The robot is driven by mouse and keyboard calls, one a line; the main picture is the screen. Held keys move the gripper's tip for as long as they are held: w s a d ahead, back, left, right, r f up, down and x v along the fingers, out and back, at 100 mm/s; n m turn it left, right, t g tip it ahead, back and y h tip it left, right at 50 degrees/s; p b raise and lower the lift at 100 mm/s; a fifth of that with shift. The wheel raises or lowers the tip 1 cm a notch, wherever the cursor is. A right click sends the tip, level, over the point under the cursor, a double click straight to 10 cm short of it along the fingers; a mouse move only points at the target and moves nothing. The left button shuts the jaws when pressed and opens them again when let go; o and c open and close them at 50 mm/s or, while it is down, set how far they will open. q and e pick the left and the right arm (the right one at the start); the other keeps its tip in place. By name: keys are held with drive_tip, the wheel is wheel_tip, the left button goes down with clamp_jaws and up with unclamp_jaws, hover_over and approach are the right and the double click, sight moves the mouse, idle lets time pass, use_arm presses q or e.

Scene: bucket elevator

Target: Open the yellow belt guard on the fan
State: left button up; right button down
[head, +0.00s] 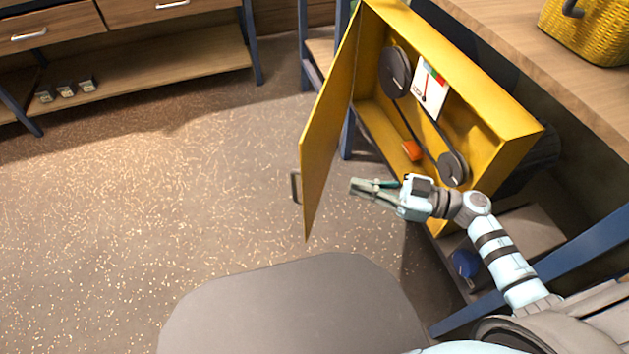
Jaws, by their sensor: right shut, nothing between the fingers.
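The yellow belt guard (490,97) is a box on the right, and its door (328,135) stands swung open to the left. A dark handle (295,187) sits on the door's outer face near its lower left edge. Inside the box show two dark pulleys, the upper one (395,70) and the lower one (453,168), with a belt between them. My right gripper (355,187) is shut and empty, just right of the open door and in front of the box's lower opening. I cannot tell whether it touches the door. My left gripper is not in view.
A white card with a gauge (430,90) and an orange block (412,150) are inside the guard. A wooden bench (540,50) with a yellow basket (590,35) stands at the right. A drawer bench with a shelf (150,75) is at upper left. The floor between is clear.

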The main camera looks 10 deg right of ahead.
sight(306, 174)
drive_tip(key=b+x, duration=0.1)
drive_tip(key=x, duration=0.7)
drive_tip(key=shift+w+a+f+b, duration=0.1)
drive_tip(key=shift+w+a+b, duration=0.1)
drive_tip(key=shift+a+b, duration=0.15)
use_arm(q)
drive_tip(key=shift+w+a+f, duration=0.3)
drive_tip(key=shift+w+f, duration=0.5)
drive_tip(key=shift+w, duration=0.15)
